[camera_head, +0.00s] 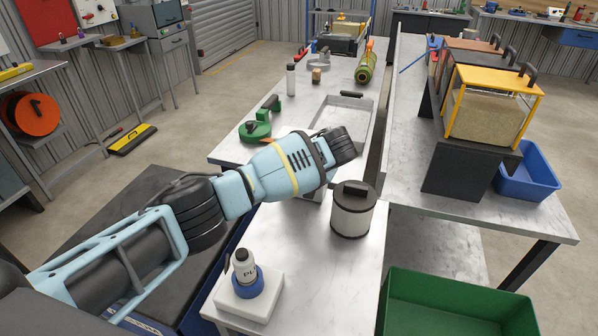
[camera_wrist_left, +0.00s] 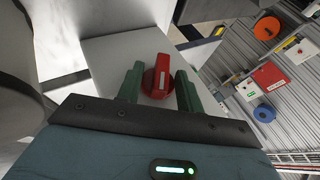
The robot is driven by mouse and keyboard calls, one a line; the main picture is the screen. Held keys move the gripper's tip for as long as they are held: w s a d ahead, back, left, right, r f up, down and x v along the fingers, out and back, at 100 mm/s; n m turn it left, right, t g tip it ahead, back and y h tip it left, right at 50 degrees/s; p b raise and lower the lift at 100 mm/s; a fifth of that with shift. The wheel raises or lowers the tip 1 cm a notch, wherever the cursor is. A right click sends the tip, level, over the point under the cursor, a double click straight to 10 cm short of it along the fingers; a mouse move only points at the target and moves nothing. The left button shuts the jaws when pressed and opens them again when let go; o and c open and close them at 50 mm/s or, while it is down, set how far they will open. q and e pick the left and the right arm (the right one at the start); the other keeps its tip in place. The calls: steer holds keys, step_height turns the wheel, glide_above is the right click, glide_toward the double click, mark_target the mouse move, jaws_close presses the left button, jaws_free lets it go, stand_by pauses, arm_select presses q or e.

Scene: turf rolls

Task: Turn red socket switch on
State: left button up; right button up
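The red switch (camera_wrist_left: 161,77) is a red turning knob with a pale mark, on a light grey face (camera_wrist_left: 108,62) in the left wrist view. My left gripper (camera_wrist_left: 160,84) has its two green fingers on either side of the knob. The fingers look open around it, with the knob between them; whether either finger touches it is hard to tell. In the head view my left arm reaches in from the left over the workbench, and its wrist hides the switch and the fingers. My right gripper is in neither view.
A dark-lidded canister (camera_head: 353,211) stands on the bench just right of my left wrist. A green bin (camera_head: 455,305) is at lower right.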

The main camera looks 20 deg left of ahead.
arm_select(q)
steer(key=v, duration=0.7)
steer(key=shift+s+d+r, duration=0.15)
steer(key=shift+d+r, duration=0.05)
steer(key=shift+r, duration=0.1)
